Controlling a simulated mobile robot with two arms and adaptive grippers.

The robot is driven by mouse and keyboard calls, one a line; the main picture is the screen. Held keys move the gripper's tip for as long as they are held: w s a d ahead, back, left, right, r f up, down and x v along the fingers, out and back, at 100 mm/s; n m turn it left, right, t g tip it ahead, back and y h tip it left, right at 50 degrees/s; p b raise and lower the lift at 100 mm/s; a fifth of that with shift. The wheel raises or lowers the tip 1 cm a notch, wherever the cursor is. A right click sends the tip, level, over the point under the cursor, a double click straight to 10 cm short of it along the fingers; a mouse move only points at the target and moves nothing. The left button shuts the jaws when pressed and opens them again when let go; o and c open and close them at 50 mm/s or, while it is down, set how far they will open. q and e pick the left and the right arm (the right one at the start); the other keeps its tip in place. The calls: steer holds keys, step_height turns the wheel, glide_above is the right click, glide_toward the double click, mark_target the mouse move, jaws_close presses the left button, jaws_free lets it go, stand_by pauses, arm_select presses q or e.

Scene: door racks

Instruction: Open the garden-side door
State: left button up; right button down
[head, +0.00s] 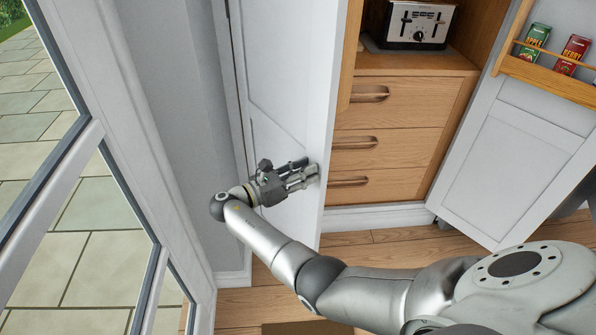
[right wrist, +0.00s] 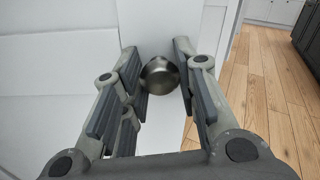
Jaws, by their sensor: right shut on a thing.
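The white panelled door (head: 291,75) on the side nearer the garden stands open, swung out from the cupboard. Its round metal knob (right wrist: 160,76) is near the door's free edge. My right gripper (head: 303,173) is at this knob, its fingers shut around it. In the right wrist view the knob sits between the two finger pads of the right gripper (right wrist: 163,82). In the head view the fingers partly hide the knob. My left gripper is not in view.
The cupboard holds wooden drawers (head: 374,153) and a toaster (head: 416,23). The other white door (head: 515,160), at right, stands open and carries a wooden rack (head: 552,75) with packets. A glazed frame (head: 128,150) borders the left. Wooden floor (head: 400,245) is clear below.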

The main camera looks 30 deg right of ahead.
steer(key=shift+a+f, duration=0.1)
steer(key=shift+f, duration=0.45)
steer(key=c, duration=1.5)
jaws_free()
steer(key=o, duration=0.3)
steer(key=shift+a+f, duration=0.1)
steer(key=shift+a, duration=0.05)
steer(key=shift+o, duration=0.5)
steer(key=shift+w, duration=0.15)
steer(key=a, duration=0.6)
steer(key=shift+a, duration=0.2)
